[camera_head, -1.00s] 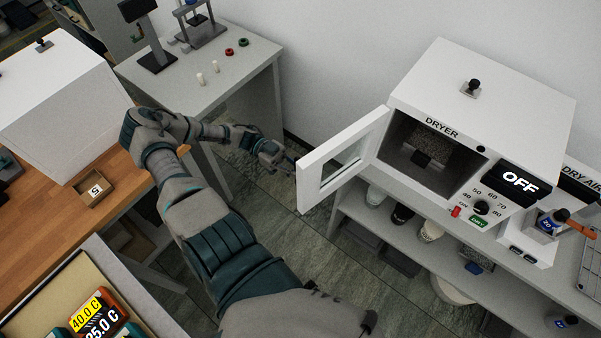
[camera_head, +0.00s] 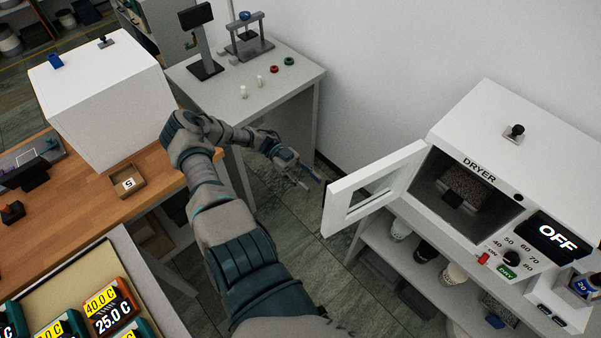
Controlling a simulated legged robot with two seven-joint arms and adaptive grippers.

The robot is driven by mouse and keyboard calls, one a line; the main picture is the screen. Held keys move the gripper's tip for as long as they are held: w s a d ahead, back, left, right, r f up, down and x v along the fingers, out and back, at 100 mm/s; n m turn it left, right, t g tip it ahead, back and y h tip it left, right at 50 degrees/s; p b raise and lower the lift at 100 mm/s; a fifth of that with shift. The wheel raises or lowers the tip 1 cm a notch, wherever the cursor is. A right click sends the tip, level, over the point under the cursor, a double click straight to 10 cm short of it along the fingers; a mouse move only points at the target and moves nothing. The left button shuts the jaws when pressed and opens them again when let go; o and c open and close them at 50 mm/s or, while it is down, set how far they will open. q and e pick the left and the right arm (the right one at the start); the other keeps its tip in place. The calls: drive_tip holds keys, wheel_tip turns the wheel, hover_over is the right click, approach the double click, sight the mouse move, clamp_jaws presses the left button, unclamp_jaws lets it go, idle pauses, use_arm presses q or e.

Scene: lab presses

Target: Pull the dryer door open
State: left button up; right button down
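The white dryer (camera_head: 520,125) stands on the shelf unit at the right, and its display reads OFF. Its door (camera_head: 340,208) has a window and is swung wide open to the left, so the dark chamber (camera_head: 470,188) shows with a block inside. My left gripper (camera_head: 312,181) is just left of the door's free edge, with a visible gap between them. Its two thin fingers are spread apart with nothing between them. My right gripper is out of the picture.
A grey table (camera_head: 300,82) with a stand and small pieces is at the back. A wooden bench (camera_head: 75,200) with a white box (camera_head: 105,100) is at the left. Cups (camera_head: 400,230) stand on the shelf below the dryer. Floor shows between bench and shelf.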

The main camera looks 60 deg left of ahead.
use_arm(q)
drive_tip(key=a, duration=0.5)
drive_tip(key=shift+s+f, duration=0.1)
drive_tip(key=shift+s, duration=0.3)
drive_tip(key=shift+d, duration=0.1)
